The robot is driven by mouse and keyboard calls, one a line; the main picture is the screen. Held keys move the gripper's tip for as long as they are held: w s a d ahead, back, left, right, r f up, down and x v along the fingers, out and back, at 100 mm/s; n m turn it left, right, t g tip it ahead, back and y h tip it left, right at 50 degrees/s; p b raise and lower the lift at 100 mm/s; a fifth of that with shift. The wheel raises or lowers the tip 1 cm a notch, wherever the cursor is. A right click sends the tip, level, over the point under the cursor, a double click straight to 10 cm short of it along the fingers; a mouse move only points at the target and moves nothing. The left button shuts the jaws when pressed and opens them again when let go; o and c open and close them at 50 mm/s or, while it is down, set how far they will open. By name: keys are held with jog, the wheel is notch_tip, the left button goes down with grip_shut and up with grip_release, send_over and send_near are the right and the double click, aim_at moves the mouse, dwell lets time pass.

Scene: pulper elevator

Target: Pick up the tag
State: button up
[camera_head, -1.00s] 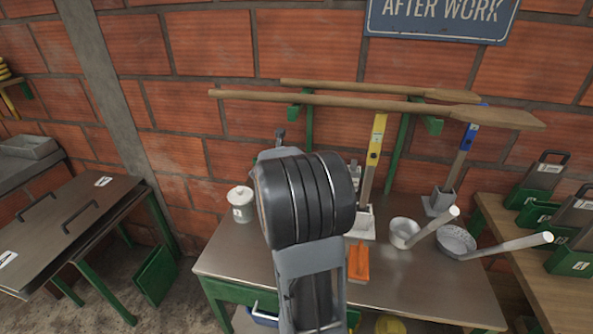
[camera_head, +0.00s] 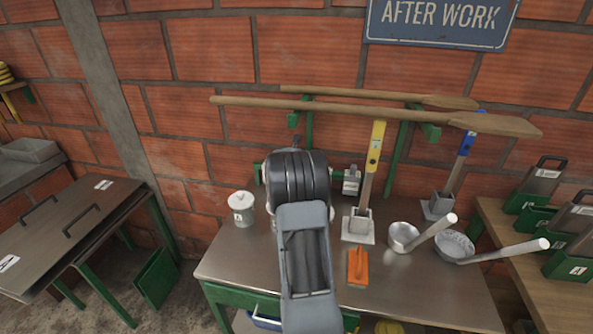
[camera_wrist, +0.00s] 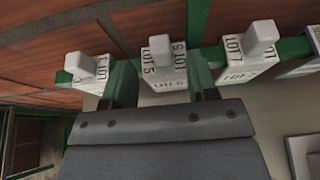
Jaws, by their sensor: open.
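In the wrist view, several white block-shaped tags with knobs on top sit along a green rail (camera_wrist: 212,55). The middle tag, marked LOT 5 (camera_wrist: 163,66), lies between the fingers of my open gripper (camera_wrist: 163,80); I cannot tell whether they touch it. A LOT 7 tag (camera_wrist: 240,58) is to its right and another tag (camera_wrist: 90,68) to its left. In the head view my arm hides the gripper and most tags; one small pale tag (camera_head: 352,180) shows right of the arm. Which tag is meant cannot be told.
A steel-topped table (camera_head: 430,290) holds a lidded white jar (camera_head: 241,208), an orange scraper (camera_head: 358,266), two ladles (camera_head: 403,237) (camera_head: 455,246) and upright-handled tools (camera_head: 358,226). Long wooden paddles (camera_head: 370,107) hang across the brick wall. A metal-topped bench (camera_head: 75,225) is at left.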

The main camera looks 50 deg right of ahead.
jog(key=shift+x, duration=1.25)
grip_shut()
